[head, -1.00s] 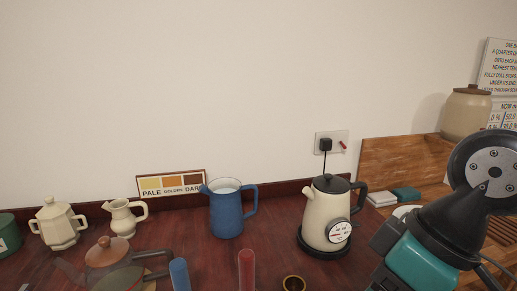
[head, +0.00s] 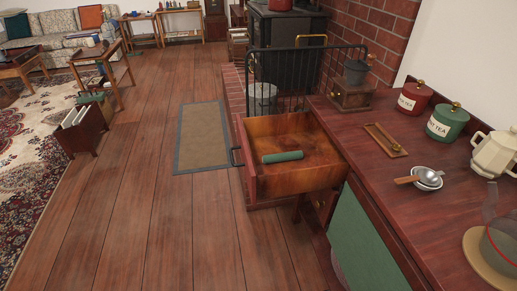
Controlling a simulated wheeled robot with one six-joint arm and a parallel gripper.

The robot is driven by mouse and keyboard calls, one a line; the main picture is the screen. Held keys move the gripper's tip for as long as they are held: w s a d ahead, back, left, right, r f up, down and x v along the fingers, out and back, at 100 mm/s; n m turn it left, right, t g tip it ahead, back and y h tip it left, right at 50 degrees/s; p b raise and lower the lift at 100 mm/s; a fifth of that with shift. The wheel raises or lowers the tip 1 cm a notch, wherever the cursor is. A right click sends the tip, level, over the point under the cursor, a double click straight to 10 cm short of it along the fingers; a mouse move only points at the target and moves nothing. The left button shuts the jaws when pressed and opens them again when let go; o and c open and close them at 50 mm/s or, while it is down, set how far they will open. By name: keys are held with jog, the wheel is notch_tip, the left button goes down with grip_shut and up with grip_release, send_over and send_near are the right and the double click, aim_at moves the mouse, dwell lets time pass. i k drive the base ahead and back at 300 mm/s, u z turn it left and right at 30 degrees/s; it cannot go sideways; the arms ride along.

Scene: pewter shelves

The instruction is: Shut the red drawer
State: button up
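A reddish-brown wooden drawer (head: 321,172) stands pulled out at the left end of the dark red counter (head: 392,158). Its front panel faces left and carries a dark bar handle (head: 236,157). A green cylinder (head: 282,157) lies inside on the drawer's bottom. It is the only open drawer I see; its outer front is seen nearly edge-on. My gripper is not in view, so its state and its distance from the drawer are hidden.
A black metal fire guard (head: 290,75) and brick hearth stand just behind the drawer. A green cabinet panel (head: 362,245) is below the counter. Wooden floor left of the drawer is clear, with a flat mat (head: 202,137). A file box (head: 80,131) stands farther left.

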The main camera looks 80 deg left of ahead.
aim_at(322, 166)
jog(key=u, duration=2.55)
jog(key=k, duration=1.2)
jog(key=z, duration=0.7)
jog(key=i, duration=1.5)
jog(key=u, duration=0.85)
jog(key=i, duration=0.4)
jog(key=u, duration=0.35)
